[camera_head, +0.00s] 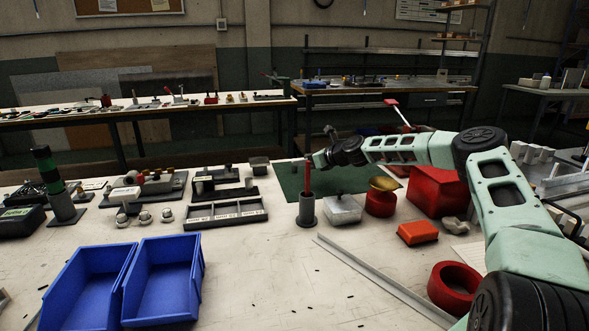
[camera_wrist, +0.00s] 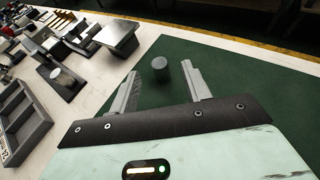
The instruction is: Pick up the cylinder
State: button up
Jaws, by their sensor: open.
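A small dark grey cylinder (camera_wrist: 160,63) stands upright on the green mat (camera_wrist: 235,85) in the wrist view. In that picture it shows in the gap between the tips of my gripper's two grey fingers, nearer the right finger, and neither finger touches it. I cannot tell how far above it my fingertips are. In the head view my gripper (camera_head: 324,147) reaches left over the green mat (camera_head: 345,178), open and empty. I cannot make out the small cylinder in the head view.
A grey holder with a red rod (camera_head: 307,207) stands near my gripper in the head view. Blue bins (camera_head: 165,280) are at the front left.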

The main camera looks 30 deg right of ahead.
jog(key=shift+x, duration=2.8)
jog(key=shift+s, duration=0.1)
grip_shut()
